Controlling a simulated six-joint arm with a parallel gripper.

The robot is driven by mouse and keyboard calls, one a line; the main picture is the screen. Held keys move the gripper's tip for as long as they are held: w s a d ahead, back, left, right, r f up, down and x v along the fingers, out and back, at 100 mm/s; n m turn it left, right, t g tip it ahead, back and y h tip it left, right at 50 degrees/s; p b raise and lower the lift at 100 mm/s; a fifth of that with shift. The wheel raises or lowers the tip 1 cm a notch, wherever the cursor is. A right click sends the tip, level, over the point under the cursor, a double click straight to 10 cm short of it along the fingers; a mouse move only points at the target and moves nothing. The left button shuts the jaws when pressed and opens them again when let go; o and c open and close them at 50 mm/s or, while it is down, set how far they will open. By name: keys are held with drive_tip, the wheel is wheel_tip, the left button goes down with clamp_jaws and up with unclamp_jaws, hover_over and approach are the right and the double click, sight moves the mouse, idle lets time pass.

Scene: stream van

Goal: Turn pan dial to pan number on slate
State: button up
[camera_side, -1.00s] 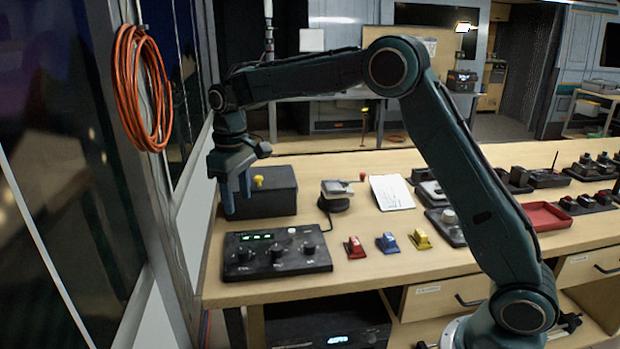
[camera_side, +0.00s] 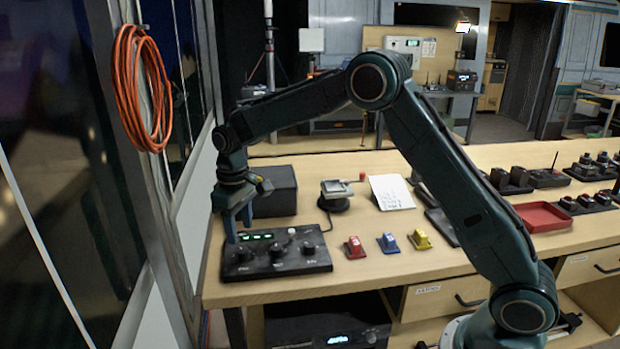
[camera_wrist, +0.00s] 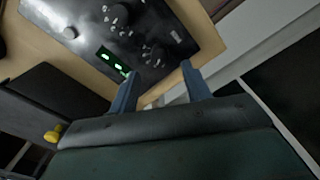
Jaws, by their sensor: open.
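A black control panel (camera_side: 275,262) lies near the table's left front corner. It has a left dial (camera_side: 243,253), a middle dial (camera_side: 277,251) and a right dial (camera_side: 308,247), a pale knob and lit green displays (camera_side: 256,237). Their labels are too small to read, so I cannot tell which is the pan dial. A white card (camera_side: 391,192) with marks, perhaps the slate, stands behind; its writing is unreadable. My gripper (camera_side: 239,232) is open and empty, pointing down above the panel's left rear part.
A black box (camera_side: 272,190) stands behind the panel. Red (camera_side: 354,247), blue (camera_side: 388,242) and yellow (camera_side: 420,239) blocks lie right of the panel. A red tray (camera_side: 540,216) is further right.

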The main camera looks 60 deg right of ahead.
sight(242, 250)
drive_tip(key=shift+f, duration=3.15)
drive_tip(key=c, duration=1)
drive_tip(key=shift+m, duration=2.9)
drive_tip(key=shift+r, duration=0.1)
drive_tip(key=o, duration=1)
